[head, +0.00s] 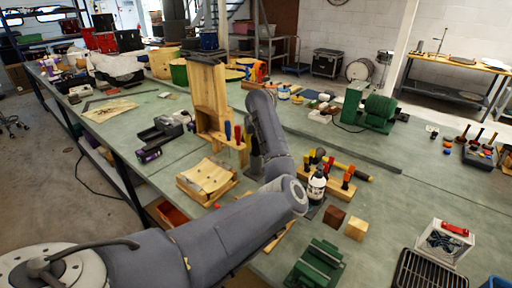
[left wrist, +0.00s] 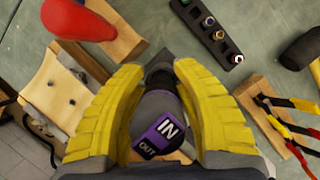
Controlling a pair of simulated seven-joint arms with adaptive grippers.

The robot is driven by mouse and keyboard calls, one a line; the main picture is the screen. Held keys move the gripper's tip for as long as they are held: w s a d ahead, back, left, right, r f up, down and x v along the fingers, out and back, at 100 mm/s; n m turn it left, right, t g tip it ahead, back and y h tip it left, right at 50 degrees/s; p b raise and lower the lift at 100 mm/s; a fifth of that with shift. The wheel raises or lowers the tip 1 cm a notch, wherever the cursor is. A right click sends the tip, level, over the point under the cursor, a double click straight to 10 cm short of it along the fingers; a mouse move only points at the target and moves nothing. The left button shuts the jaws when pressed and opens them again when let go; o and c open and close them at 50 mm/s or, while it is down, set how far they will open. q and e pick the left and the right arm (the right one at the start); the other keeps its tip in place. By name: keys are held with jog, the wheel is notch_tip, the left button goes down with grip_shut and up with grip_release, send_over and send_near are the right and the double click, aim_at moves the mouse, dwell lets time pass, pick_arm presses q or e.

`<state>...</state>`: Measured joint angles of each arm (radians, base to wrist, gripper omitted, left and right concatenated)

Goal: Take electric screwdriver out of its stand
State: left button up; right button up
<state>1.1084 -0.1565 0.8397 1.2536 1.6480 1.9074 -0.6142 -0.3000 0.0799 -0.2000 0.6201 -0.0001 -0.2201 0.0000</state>
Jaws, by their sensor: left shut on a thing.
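The electric screwdriver (left wrist: 160,112) is dark grey with a purple IN/OUT label. In the left wrist view it stands between the two yellow ribbed fingers of my left gripper (left wrist: 158,70), which is shut on it. Its lower end and most of its stand are hidden by its own body and the fingers, so I cannot tell whether it is still seated. In the head view my grey left arm covers the grip, and no yellow fingers show. My right gripper is not in view.
A wooden rack with red and yellow handles (head: 330,183) stands right of my arm. A wooden cradle (head: 207,180) lies left, near the red and blue screwdrivers (head: 232,133). A black strip with round bits (left wrist: 212,30) lies close by. A green vise (head: 315,265) stands in front.

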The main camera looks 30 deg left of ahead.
pick_arm(q)
grip_shut()
jog(key=shift+r, duration=0.1)
jog(key=shift+r, duration=0.25)
notch_tip(320, 180, up, 27)
jog(key=shift+r, duration=0.15)
dwell(0.5)
